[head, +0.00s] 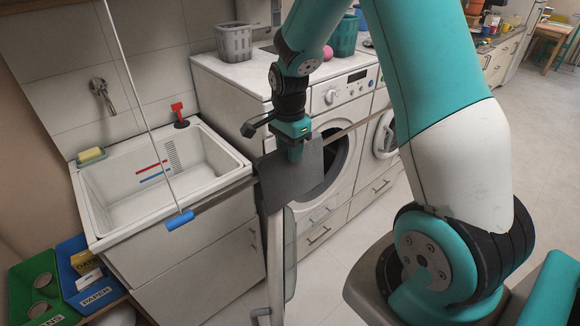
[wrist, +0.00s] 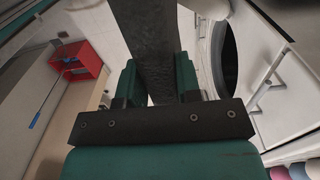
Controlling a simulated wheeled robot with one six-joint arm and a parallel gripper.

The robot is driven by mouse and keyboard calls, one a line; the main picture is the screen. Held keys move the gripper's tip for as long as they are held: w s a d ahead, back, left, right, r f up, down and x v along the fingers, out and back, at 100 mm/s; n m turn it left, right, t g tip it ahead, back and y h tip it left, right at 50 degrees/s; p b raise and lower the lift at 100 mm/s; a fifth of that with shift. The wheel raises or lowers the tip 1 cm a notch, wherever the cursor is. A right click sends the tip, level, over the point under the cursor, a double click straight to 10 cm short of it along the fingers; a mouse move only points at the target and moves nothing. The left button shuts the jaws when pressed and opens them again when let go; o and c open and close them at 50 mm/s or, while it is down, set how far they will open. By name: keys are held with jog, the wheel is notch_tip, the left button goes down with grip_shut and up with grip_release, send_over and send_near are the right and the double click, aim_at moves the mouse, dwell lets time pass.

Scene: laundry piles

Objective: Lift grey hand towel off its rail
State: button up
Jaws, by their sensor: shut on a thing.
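The grey hand towel (head: 284,190) shows in the middle of the head view as a flat grey piece in front of the washing machine. The thin rail (head: 345,132) runs slantwise on both sides of it; the towel hides the stretch between. My gripper (head: 296,152) comes down from above onto the towel's upper part and is shut on it. In the wrist view the grey cloth (wrist: 148,35) runs between the two green fingers of my gripper (wrist: 157,82). I cannot tell whether the towel still touches the rail.
A white sink (head: 210,137) stands at the left, with a blue-handled pull cord (head: 180,220) hanging before it. The washing machine (head: 322,195) is close behind the towel. A pale upright stand (head: 275,265) is just below it. Clear floor (head: 540,130) lies at the right.

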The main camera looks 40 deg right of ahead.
notch_tip(320, 180, up, 14)
jog(key=p, duration=1.1)
jog(key=shift+r, duration=0.25)
